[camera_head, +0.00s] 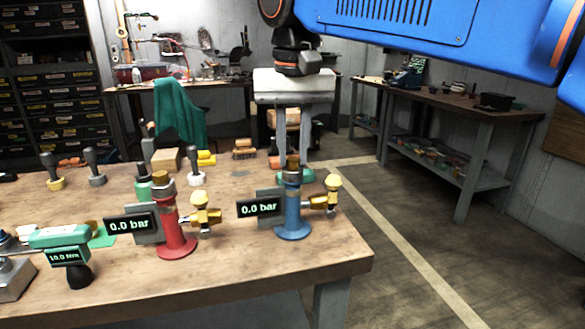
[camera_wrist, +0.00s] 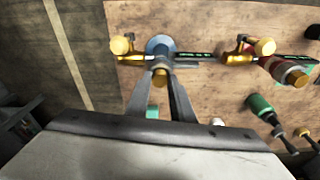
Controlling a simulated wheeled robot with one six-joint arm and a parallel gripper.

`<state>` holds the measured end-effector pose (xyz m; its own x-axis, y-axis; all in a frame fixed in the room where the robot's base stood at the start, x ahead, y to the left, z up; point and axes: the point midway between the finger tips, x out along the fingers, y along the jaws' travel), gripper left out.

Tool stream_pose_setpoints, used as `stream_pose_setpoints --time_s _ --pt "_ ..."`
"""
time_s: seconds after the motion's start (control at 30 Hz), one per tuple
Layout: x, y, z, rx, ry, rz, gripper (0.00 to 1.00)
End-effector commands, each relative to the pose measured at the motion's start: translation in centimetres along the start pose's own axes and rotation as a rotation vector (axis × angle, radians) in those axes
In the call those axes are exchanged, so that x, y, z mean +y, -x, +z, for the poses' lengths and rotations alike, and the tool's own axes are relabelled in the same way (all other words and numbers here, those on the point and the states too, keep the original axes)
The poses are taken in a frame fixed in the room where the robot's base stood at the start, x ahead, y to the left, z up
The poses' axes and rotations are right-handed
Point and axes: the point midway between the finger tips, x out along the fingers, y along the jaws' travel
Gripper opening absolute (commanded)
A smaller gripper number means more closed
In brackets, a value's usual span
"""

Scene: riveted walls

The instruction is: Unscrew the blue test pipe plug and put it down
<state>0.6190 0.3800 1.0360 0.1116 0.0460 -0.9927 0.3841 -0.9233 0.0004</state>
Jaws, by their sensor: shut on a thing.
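The blue test pipe (camera_head: 292,211) stands upright on its round base near the bench's right end. Its brass-coloured plug (camera_head: 293,164) is at the top of the pipe; I cannot tell how far it is screwed in. My gripper (camera_head: 293,152) points straight down from above, with one finger on each side of the plug. In the wrist view my gripper (camera_wrist: 161,73) is shut on the plug (camera_wrist: 160,77), and the blue base (camera_wrist: 159,44) shows behind it. A display reading 0.0 bar (camera_head: 259,208) and a yellow-handled valve (camera_head: 331,196) are attached to the pipe.
A red test pipe (camera_head: 172,232) with its own display and valve stands to the left. A green tool reading 10.0 Nm (camera_head: 64,243) is at the front left. Several dark-handled tools (camera_head: 95,166) stand behind. The bench top (camera_head: 310,262) is clear in front of the blue pipe.

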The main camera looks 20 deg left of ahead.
Motion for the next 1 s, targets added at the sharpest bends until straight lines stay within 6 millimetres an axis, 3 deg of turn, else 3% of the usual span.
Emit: stream_pose_setpoints --time_s 0.53,1.0 --pt "0.13 0.04 -0.04 0.000 0.496 -0.061 0.00" --pt "0.12 0.06 -0.03 0.000 0.563 -0.069 0.00"
